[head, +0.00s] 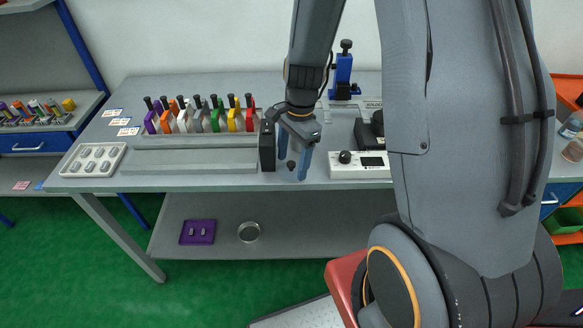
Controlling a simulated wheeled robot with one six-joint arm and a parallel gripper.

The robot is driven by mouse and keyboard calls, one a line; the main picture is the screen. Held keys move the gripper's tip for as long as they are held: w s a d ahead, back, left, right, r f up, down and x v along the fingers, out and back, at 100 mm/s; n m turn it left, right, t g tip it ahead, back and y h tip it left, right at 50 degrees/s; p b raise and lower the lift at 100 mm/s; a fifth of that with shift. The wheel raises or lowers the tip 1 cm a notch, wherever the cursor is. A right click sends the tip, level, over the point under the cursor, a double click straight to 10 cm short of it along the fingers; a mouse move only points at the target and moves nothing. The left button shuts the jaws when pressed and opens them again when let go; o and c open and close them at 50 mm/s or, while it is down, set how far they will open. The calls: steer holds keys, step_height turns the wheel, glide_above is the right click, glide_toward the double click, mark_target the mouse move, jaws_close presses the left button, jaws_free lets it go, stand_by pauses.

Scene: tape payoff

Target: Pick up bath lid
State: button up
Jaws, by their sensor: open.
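My gripper (293,165) points down over the front part of the grey workbench, right of the row of coloured holders. Its two blue fingers are apart. A small dark round knob (291,165) shows between the fingertips, low near the bench top. It may be the handle of the bath lid, but the lid's plate cannot be made out. I cannot tell whether the fingers touch the knob. A black upright block (267,147) stands just left of the fingers. My arm hides much of the bench's right side.
Coloured holders (214,121) stand in a row on the bench (200,182). A pale tray (93,160) lies at the left end. A white box with a display (360,165) sits right of the gripper, a blue stand (343,75) behind. A purple tray (197,232) and metal ring (248,233) lie on the lower shelf.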

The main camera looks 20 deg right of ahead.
steer(key=shift+f, duration=0.55)
steer(key=shift+c, duration=0.5)
steer(key=c, duration=0.7)
steer(key=shift+r, duration=0.1)
